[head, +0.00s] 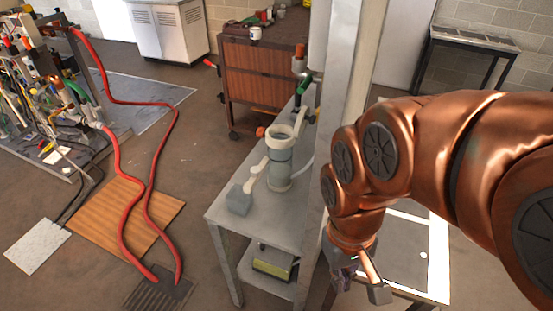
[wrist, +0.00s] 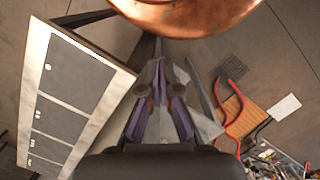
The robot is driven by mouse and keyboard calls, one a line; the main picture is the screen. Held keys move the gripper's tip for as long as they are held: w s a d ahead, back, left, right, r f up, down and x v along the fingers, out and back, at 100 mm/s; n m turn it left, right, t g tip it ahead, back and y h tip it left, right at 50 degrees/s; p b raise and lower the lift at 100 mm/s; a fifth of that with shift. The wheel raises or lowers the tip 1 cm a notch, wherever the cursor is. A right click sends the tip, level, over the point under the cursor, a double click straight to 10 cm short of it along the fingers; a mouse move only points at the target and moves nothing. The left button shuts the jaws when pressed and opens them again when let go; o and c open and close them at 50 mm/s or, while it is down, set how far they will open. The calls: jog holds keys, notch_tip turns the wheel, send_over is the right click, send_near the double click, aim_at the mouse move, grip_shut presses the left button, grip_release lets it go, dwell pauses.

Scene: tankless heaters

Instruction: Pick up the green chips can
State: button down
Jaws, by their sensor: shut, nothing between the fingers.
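I cannot make out a green chips can in either view. My gripper hangs under the copper arm at the lower right of the head view (head: 346,274), where only part of it shows. In the wrist view my gripper (wrist: 160,76) points away from the camera, its purple-padded fingers together with nothing between them. In the head view it is to the right of the grey metal table (head: 222,206), apart from the things on it.
A grey cylindrical housing (head: 279,163) and a grey block (head: 239,199) stand on the grey table. A pale post (head: 346,70) rises beside it. A white-framed panel table (head: 436,260) is by my gripper. Red hoses (head: 151,180) cross the floor at left. A wooden cabinet (head: 255,75) stands behind.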

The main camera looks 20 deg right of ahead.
dwell(0.4)
jog(key=c, duration=1.1)
grip_release()
jog(key=shift+c, duration=0.2)
jog(key=shift+a, duration=0.15)
